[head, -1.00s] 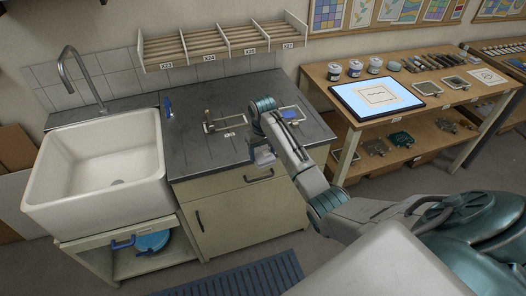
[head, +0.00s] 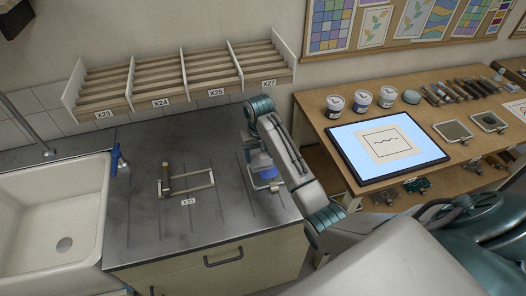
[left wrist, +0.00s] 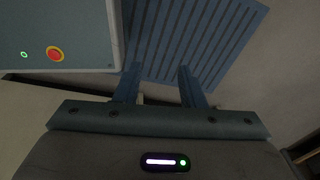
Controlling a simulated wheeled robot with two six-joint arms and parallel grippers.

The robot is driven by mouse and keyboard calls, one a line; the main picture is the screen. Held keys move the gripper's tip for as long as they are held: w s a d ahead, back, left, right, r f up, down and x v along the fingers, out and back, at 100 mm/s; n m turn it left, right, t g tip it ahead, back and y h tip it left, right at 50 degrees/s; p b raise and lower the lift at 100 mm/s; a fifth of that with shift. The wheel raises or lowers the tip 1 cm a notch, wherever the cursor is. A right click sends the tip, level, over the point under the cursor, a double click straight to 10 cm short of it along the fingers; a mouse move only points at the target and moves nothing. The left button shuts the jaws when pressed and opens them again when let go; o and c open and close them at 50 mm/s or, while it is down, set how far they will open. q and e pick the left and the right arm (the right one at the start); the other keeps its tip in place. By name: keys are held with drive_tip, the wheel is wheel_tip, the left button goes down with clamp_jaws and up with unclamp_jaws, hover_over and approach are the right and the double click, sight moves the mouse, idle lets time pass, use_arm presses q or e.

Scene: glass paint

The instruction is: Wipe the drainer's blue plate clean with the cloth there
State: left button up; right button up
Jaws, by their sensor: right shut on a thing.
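The blue plate (head: 267,172) lies at the right of the dark worktop, in a pale frame-like drainer (head: 252,183). My right arm covers much of both. My right gripper (head: 270,183) is over the plate's front part, its jaws shut on a small pale thing that looks like the cloth (head: 276,187). The fingertips are too small to show whether the cloth touches the plate. In the left wrist view my left gripper (left wrist: 160,85) has its two fingers apart with nothing between them, over the floor. It does not show in the head view.
A white sink (head: 50,215) is at the left, with a blue-handled thing (head: 118,160) beside it. A pale rack (head: 188,196) stands mid-worktop. A slatted shelf (head: 185,80) hangs above. A lit panel (head: 385,145) lies on the wooden bench at the right. A blue mat (left wrist: 200,40) covers the floor.

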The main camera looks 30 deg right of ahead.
drive_tip(key=shift+w+d, duration=0.15)
drive_tip(key=shift+d, duration=0.05)
drive_tip(key=shift+f, duration=0.25)
drive_tip(key=f, duration=0.2)
drive_tip(key=a+f, duration=0.1)
drive_tip(key=shift+s+f, duration=0.15)
drive_tip(key=shift+s, duration=0.25)
drive_tip(key=d, duration=0.6)
drive_tip(key=shift+s+d+f, duration=0.1)
drive_tip(key=shift+s+f, duration=0.1)
drive_tip(key=shift+s, duration=0.2)
drive_tip(key=shift+s+a, duration=0.1)
drive_tip(key=shift+a, duration=0.1)
drive_tip(key=shift+f, duration=0.55)
